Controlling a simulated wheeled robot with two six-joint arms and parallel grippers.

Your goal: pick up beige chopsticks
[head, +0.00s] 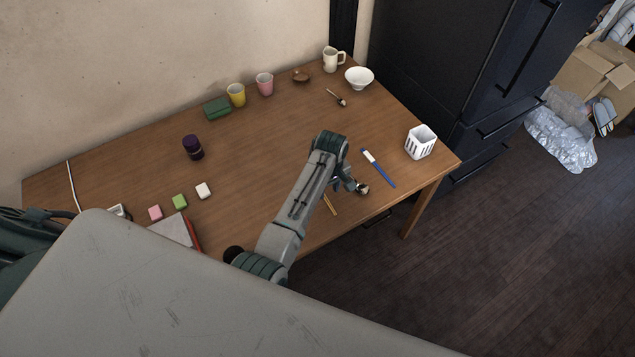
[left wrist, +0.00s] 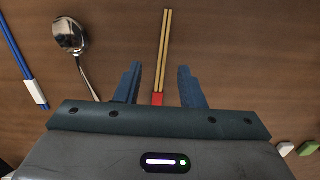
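The beige chopsticks (left wrist: 165,45) lie side by side on the wooden table, with a red band at their near end, in the left wrist view. In the head view a short part of the chopsticks (head: 330,204) shows beside my left arm, which hides the rest. My left gripper (left wrist: 157,72) is open, with one finger on each side of the chopsticks; nothing is between the fingers but the chopsticks below. I cannot tell how high it is above the table. In the head view my left gripper (head: 347,183) is mostly behind its arm. My right gripper is in neither view.
A metal spoon (left wrist: 70,38) and blue chopsticks with a white band (left wrist: 22,60) lie left of the beige chopsticks in the wrist view. A white basket (head: 420,142) stands at the table's right end.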

